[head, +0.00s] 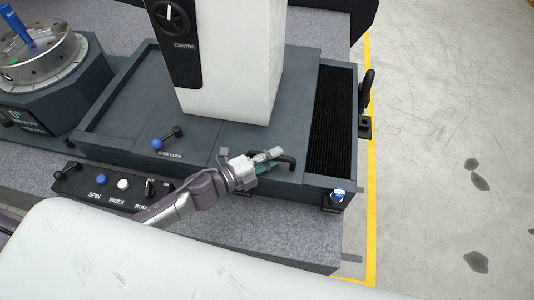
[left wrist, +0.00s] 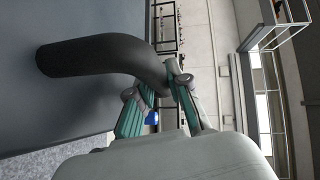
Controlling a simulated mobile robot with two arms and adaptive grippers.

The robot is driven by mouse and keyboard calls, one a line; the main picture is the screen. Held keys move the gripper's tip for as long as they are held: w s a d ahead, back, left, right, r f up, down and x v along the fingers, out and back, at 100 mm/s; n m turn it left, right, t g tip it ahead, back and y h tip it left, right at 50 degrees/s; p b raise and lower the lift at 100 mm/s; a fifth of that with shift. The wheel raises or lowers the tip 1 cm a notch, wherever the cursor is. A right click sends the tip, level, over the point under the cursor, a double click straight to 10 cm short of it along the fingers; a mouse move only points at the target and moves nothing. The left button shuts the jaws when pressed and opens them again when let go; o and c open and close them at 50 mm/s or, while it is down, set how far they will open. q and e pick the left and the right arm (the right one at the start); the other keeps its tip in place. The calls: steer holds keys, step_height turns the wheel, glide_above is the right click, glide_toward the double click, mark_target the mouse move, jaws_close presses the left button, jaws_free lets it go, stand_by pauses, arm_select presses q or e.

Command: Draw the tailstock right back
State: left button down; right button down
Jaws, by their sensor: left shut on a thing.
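The tailstock (head: 232,60), a pale upright column with a black panel marked CENTRE, stands on a dark grey slide in the head view. A black bar handle (head: 289,162) sticks out of the slide near its front right corner. My left gripper (head: 275,157) is shut on this handle. In the left wrist view the bent black handle (left wrist: 100,58) runs in between the teal-padded fingers (left wrist: 158,95). The slide lock lever (head: 172,136) with its blue knob sits on the slide left of my gripper. My right gripper is not in view.
Black ribbed bellows (head: 332,115) fill the bed right of the slide. A blue-topped fitting (head: 337,195) sits at the front right corner. A rotary table (head: 40,60) stands left, and a control panel (head: 115,187) lies in front. Floor beyond the yellow line is clear.

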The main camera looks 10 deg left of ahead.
arm_select(q)
steer(key=shift+d, duration=0.35)
steer(key=c, duration=1.1)
jaws_free()
steer(key=shift+d, duration=0.1)
steer(key=v, duration=1.2)
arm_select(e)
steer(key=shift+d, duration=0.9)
arm_select(q)
steer(key=shift+r, duration=0.1)
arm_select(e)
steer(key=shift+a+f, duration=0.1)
